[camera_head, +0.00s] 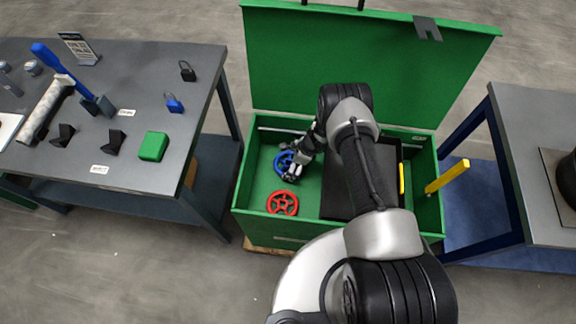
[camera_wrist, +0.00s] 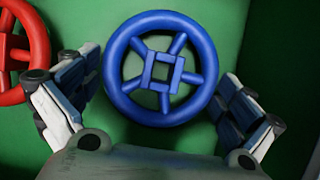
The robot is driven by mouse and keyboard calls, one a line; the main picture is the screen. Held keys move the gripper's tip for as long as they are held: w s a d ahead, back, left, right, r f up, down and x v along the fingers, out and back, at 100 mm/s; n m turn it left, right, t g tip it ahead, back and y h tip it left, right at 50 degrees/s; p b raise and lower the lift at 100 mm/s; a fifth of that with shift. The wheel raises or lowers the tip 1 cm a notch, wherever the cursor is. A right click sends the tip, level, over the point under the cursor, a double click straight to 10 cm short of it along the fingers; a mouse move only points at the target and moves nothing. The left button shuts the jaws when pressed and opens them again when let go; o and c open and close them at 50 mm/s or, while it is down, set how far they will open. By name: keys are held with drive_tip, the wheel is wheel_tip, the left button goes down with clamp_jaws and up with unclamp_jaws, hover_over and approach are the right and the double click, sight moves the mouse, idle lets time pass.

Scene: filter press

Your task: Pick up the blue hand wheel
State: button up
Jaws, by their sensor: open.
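The blue hand wheel (camera_head: 281,162) lies on the floor of the open green box, near its left side, partly hidden by my gripper in the head view. In the wrist view the blue hand wheel (camera_wrist: 160,68) is whole in sight, with several spokes and a square hub opening. My gripper (camera_head: 293,172) is down inside the box over the wheel. In the wrist view my gripper (camera_wrist: 158,100) is open, with one finger at each side of the wheel's rim. The right finger is close to the rim; I cannot tell whether either finger touches it.
A red hand wheel (camera_head: 282,203) lies near the blue one, and at the left in the wrist view (camera_wrist: 22,58). The green box (camera_head: 240,190) has walls around, a raised lid (camera_head: 300,60) and a black tray (camera_head: 340,185). Tables stand left (camera_head: 195,110) and right (camera_head: 530,120).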

drive_tip(key=c, duration=0.8)
drive_tip(key=shift+c, duration=0.3)
drive_tip(key=shift+r, duration=0.1)
